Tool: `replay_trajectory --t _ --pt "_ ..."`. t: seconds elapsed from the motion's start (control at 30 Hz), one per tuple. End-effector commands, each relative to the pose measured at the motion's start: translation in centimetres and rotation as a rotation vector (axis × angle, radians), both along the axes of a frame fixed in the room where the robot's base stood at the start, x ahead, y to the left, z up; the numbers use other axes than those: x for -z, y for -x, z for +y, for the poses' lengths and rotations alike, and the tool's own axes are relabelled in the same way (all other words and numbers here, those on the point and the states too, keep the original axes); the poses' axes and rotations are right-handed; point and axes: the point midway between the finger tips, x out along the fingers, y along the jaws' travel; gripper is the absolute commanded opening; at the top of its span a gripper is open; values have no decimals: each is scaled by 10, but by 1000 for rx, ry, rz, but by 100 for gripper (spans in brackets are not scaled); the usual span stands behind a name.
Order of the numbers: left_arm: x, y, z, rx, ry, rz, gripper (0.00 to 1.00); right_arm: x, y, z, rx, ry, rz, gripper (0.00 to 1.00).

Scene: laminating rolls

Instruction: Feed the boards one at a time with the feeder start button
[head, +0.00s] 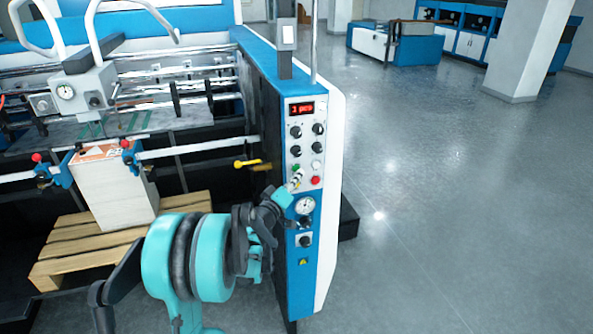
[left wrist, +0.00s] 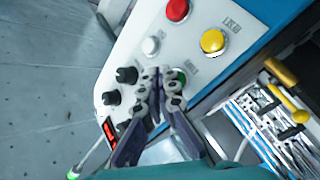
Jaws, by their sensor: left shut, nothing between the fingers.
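My left gripper (head: 296,179) is shut and empty, with its fingertips at the buttons of the feeder's control panel (head: 329,131). In the left wrist view the closed fingertips (left wrist: 162,74) are beside a green button (left wrist: 181,75) and partly cover it. I cannot tell if they touch it. A white button (left wrist: 151,46), a red button (left wrist: 177,10) and a yellow button (left wrist: 214,41) are nearby. The panel's red display (head: 301,108) seems to read "1 pcs". A stack of boards (head: 117,192) stands on a wooden pallet (head: 75,243). My right gripper is not in view.
Black knobs (head: 295,132) sit above the buttons, and a gauge (head: 305,205) sits below. A yellow-handled lever (head: 247,164) sticks out left of the panel. A white pillar (head: 527,50) and a blue-white machine (head: 396,46) stand behind. The floor to the right is clear.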

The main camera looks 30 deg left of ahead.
Motion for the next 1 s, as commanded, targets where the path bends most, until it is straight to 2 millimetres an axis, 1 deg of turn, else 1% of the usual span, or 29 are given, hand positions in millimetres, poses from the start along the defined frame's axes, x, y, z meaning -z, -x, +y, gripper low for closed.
replay_trajectory --t 0.37,0.8,1.0 --pt "0 2 -3 1 0 0 0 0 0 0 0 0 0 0" --pt "0 29 -34 1 1 0 0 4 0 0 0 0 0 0" --pt "0 34 -40 1 1 0 0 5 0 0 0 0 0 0"
